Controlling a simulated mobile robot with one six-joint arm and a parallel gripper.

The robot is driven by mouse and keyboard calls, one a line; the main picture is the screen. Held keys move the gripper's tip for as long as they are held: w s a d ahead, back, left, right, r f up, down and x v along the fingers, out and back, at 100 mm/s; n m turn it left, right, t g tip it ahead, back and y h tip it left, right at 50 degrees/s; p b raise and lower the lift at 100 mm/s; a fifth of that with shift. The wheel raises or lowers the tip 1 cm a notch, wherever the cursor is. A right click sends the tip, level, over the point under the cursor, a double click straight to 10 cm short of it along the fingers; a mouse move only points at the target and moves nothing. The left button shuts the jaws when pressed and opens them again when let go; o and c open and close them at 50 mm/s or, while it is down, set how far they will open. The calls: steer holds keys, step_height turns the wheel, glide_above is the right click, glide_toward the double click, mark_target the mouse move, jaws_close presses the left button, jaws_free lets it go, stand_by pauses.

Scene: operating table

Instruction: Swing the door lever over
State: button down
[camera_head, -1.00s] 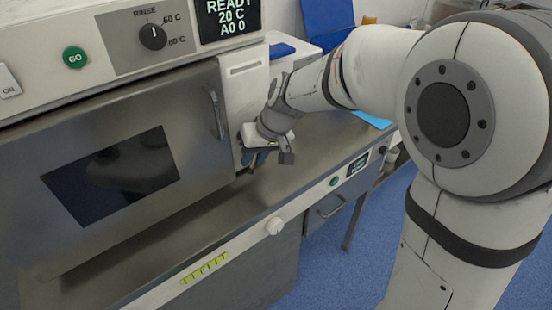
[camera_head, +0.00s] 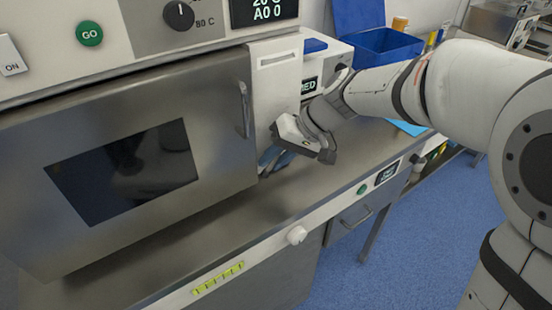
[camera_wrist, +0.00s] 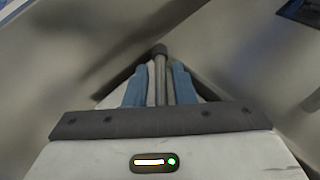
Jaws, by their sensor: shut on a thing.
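The washer door (camera_head: 130,165) is a steel front with a dark window, and it looks closed. A vertical bar handle (camera_head: 244,108) is on its right edge. My gripper (camera_head: 270,160) is low beside the door's right edge, below the bar handle, with its blue fingers pointing toward the machine. In the wrist view the two blue fingers (camera_wrist: 159,85) are on either side of a grey metal rod with a dark round tip, the door lever (camera_wrist: 160,65). My gripper is shut on this lever. In the head view the lever is hidden behind my gripper.
A steel ledge (camera_head: 190,225) runs below the door, with a white knob (camera_head: 296,235) on its front panel. A GO button (camera_head: 89,33) and a dial (camera_head: 179,15) are above the door. A blue bin (camera_head: 385,50) stands behind my arm. The blue floor is clear at right.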

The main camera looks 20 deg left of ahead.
steer(key=shift+r, duration=0.1)
steer(key=c, duration=1.4)
jaws_free()
steer(key=shift+c, duration=0.2)
steer(key=shift+w+d+r, duration=0.1)
steer(key=shift+d+r, duration=0.05)
steer(key=shift+r, duration=0.25)
steer(key=p+v, duration=0.3)
steer(key=v, duration=0.4)
steer(key=shift+d, duration=0.25)
steer(key=shift+w+f, duration=0.1)
steer(key=shift+c, duration=0.4)
